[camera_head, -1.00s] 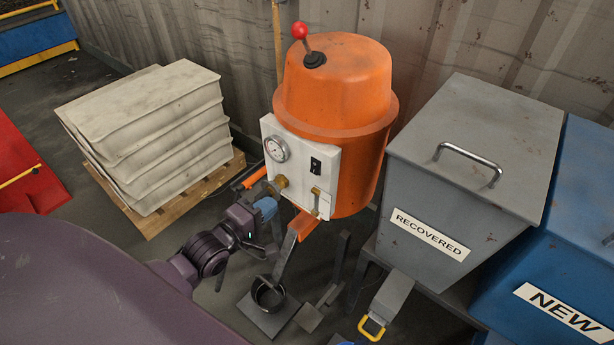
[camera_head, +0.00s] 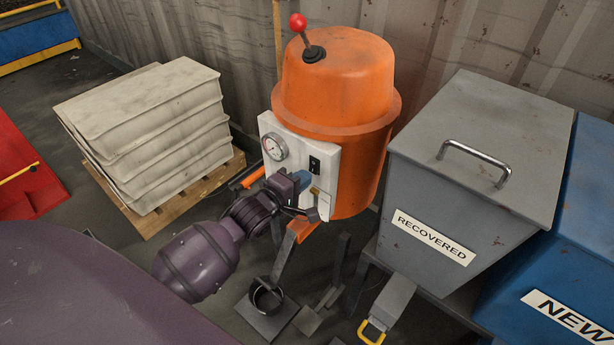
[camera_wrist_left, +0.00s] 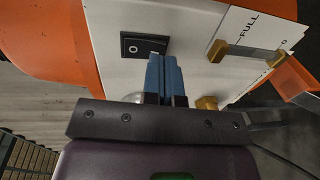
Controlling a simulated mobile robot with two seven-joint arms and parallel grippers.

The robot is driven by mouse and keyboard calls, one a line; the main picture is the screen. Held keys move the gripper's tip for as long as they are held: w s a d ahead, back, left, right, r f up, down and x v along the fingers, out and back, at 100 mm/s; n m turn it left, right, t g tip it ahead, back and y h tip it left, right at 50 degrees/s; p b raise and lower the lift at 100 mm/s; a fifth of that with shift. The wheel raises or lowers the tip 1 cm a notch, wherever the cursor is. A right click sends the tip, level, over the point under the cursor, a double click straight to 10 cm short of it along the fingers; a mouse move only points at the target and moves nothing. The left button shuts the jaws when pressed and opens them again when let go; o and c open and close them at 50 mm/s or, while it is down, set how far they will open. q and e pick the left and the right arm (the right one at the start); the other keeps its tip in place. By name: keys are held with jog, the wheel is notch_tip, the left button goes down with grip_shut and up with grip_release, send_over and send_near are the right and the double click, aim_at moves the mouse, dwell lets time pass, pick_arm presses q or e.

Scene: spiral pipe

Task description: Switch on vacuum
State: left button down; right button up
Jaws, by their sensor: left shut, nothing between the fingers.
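The vacuum is an orange drum (camera_head: 340,80) with a white control panel (camera_head: 325,155) on its front. A black rocker switch (camera_head: 314,165) sits on the panel, and it also shows in the left wrist view (camera_wrist_left: 144,45) with a "0" mark on it. My left gripper (camera_head: 305,178) is at the panel, just below the switch. In the left wrist view its blue fingers (camera_wrist_left: 165,62) are shut together and empty, with tips close to the switch's lower right edge. I cannot tell if they touch it. My right gripper is not in view.
A round gauge (camera_head: 274,147) is left of the switch. A red-knobbed lever (camera_head: 299,24) tops the drum. A grey "RECOVERED" bin (camera_head: 480,150) stands right; stacked white sacks (camera_head: 150,130) stand left.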

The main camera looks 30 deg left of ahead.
pick_arm(q)
jog(key=shift+w+d, duration=0.1)
jog(key=shift+w, duration=0.55)
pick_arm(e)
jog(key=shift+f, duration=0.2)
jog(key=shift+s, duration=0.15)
pick_arm(q)
jog(key=shift+w, duration=0.2)
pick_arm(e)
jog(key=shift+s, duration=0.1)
pick_arm(q)
jog(key=shift+s+f, duration=0.1)
jog(key=shift+s, duration=0.05)
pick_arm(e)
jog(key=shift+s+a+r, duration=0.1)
